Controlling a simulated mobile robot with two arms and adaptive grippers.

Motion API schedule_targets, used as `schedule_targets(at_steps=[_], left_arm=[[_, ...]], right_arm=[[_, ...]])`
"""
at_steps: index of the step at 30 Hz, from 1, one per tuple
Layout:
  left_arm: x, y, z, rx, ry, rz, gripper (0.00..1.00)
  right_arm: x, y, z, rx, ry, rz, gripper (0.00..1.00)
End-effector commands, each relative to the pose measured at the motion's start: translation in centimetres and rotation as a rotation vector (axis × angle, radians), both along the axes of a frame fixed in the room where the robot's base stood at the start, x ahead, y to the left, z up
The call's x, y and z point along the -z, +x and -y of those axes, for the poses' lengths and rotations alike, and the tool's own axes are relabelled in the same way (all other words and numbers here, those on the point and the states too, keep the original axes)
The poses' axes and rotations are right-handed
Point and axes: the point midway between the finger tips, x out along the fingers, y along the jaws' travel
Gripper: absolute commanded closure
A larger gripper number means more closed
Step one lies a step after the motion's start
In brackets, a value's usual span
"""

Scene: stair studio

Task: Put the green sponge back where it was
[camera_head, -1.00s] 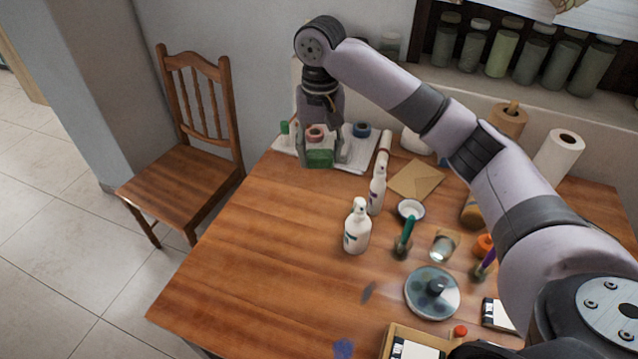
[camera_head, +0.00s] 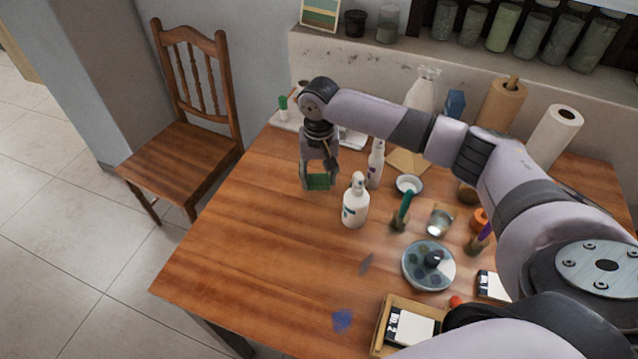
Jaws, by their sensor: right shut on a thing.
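The green sponge (camera_head: 319,181) is between the fingers of my right gripper (camera_head: 319,183), which is shut on it. The gripper points down at the far left part of the wooden table (camera_head: 250,230), left of the white spray bottles. I cannot tell whether the sponge touches the table top. A blue-violet patch (camera_head: 342,320) and a smaller grey-blue smudge (camera_head: 366,264) lie on the wood near the front. My left gripper is not in view.
Two white spray bottles (camera_head: 355,203) (camera_head: 376,165) stand close right of the gripper. A brush in a holder (camera_head: 401,213), a glass (camera_head: 439,221), a round palette (camera_head: 428,265) and a wooden box (camera_head: 384,325) are further right. The table's left front is clear.

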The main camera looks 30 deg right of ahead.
Motion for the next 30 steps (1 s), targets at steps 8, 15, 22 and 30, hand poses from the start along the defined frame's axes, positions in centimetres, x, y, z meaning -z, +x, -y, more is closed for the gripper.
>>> schedule_targets(at_steps=[8,15,22,30], left_arm=[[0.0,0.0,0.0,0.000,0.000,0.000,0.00],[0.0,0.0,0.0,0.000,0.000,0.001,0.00],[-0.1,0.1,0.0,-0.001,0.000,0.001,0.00],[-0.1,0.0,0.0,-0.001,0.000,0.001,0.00]], right_arm=[[3.2,0.0,0.0,-0.001,0.000,-0.001,0.77],[3.2,0.0,0.0,-0.001,0.000,0.000,0.77],[3.4,0.0,0.0,-0.001,0.001,0.000,0.46],[3.4,0.0,0.0,-0.001,0.001,0.000,0.34]])
